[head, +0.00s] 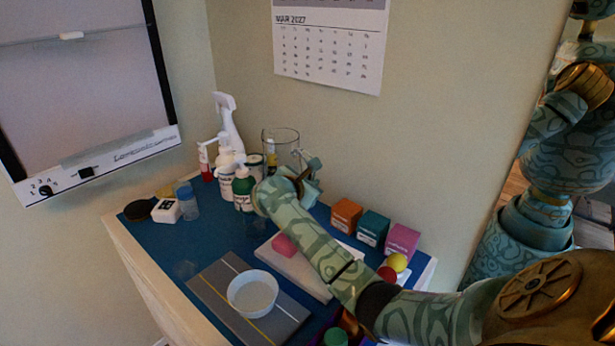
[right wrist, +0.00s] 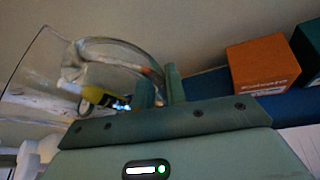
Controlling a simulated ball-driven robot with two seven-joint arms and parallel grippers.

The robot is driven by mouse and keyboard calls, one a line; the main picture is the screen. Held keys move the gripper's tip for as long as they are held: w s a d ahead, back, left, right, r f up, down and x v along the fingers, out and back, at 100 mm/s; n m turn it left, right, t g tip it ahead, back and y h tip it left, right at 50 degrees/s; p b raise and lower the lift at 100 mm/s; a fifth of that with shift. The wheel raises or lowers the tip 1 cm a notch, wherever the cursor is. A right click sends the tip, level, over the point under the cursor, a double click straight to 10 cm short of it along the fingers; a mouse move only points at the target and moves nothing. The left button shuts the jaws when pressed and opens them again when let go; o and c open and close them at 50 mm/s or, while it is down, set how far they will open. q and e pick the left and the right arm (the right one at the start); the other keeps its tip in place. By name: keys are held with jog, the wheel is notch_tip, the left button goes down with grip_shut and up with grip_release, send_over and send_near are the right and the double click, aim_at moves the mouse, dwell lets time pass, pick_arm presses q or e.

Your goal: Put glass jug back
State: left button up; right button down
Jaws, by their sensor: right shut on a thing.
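The clear glass jug (head: 281,140) is at the back of the blue-topped table, behind the white bottles and my right arm. Its rim and upper wall show; its base is hidden, so I cannot tell whether it touches the table. My right gripper (head: 308,176) is beside it on the right. In the right wrist view, the jug's curved handle (right wrist: 125,48) runs to the fingers of my right gripper (right wrist: 160,90), which are shut on it. The jug's wall fills the left of that view. My left gripper is not in view.
Spray and pump bottles (head: 226,170) stand close left of the jug. Orange (head: 345,215), teal and purple boxes line the back right. A white bowl (head: 252,293) sits on a grey mat (head: 208,284) at the front. A calendar (head: 330,45) hangs behind.

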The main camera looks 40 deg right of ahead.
jog(key=shift+r, duration=0.2)
jog(key=shift+f, duration=0.1)
jog(key=c, duration=1.4)
grip_release()
jog(key=shift+f, duration=0.1)
jog(key=shift+c, duration=0.2)
jog(key=shift+s+a, duration=0.1)
